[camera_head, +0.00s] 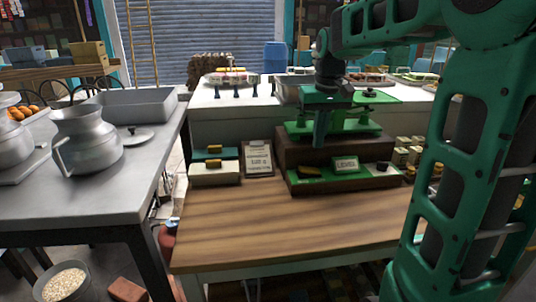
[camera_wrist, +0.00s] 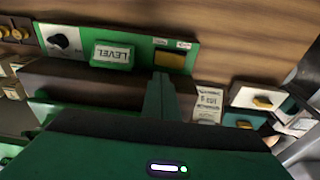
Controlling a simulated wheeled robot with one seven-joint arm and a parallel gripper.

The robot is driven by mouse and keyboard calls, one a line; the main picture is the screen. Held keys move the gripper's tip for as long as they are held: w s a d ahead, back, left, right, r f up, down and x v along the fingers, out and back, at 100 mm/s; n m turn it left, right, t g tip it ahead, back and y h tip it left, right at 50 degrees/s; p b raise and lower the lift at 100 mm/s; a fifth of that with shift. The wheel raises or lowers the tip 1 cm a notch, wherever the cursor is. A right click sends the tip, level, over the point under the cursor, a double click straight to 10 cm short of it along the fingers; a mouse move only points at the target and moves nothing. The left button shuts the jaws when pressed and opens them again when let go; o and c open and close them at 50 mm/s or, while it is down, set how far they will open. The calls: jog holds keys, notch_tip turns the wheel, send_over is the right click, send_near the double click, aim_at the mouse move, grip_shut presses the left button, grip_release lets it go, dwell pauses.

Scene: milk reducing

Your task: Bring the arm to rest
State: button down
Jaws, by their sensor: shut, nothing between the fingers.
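My gripper (camera_head: 319,140) hangs from the green arm with its fingers pointing down, in front of the brown stepped stand on the wooden table. In the wrist view my gripper (camera_wrist: 161,82) shows its two fingers together with nothing between them. The fingertips appear above the green panel (camera_head: 325,180) with the "LEVEL" sign (camera_wrist: 113,54). I cannot tell how high above it they are. The panel also carries a dark knob (camera_wrist: 61,41) and a yellow block (camera_wrist: 170,60).
A clipboard (camera_head: 258,158) and two boxes with yellow tops, one pale (camera_head: 214,174), stand left of the panel. Small jars (camera_head: 402,156) stand at the right. The wooden table (camera_head: 270,235) is clear in front. A grey table (camera_head: 95,196) with metal pots (camera_head: 85,140) stands left.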

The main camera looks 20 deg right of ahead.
jog(key=s+f+m, duration=0.1)
jog(key=s+f, duration=0.3)
jog(key=s, duration=0.5)
jog(key=s+a+f+m+g, duration=0.1)
jog(key=s+f, duration=0.2)
jog(key=s, duration=0.6)
jog(key=s+a+f+m, duration=0.1)
jog(key=s+f, duration=0.3)
jog(key=s, duration=0.6)
jog(key=shift+s+a+f+g+y, duration=0.1)
jog(key=shift+f+g+y, duration=0.2)
jog(key=shift+f+g, duration=0.1)
